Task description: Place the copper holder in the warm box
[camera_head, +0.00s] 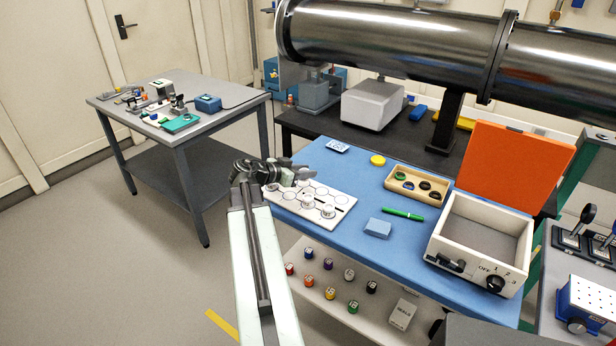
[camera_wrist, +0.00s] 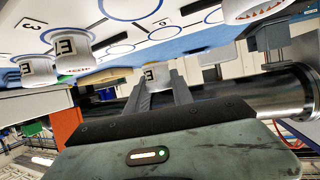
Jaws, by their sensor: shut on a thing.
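My gripper (camera_head: 302,170) is above the back left of the white board with printed circles (camera_head: 340,199). In the wrist view it (camera_wrist: 158,82) is shut on a small white labelled holder (camera_wrist: 151,77) with a tan band. I cannot tell for sure that it is copper. Its contact with the board is unclear, and my gripper hides it in the head view. Other white holders stand on the board, two close together (camera_head: 308,200) (camera_head: 328,211); labelled ones show in the wrist view (camera_wrist: 72,52). The warm box (camera_head: 470,262) is white, with its orange lid (camera_head: 515,170) raised and its grey inside empty.
A steel beam pipe (camera_head: 390,40) runs behind. Several coloured vials stand on the shelf below.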

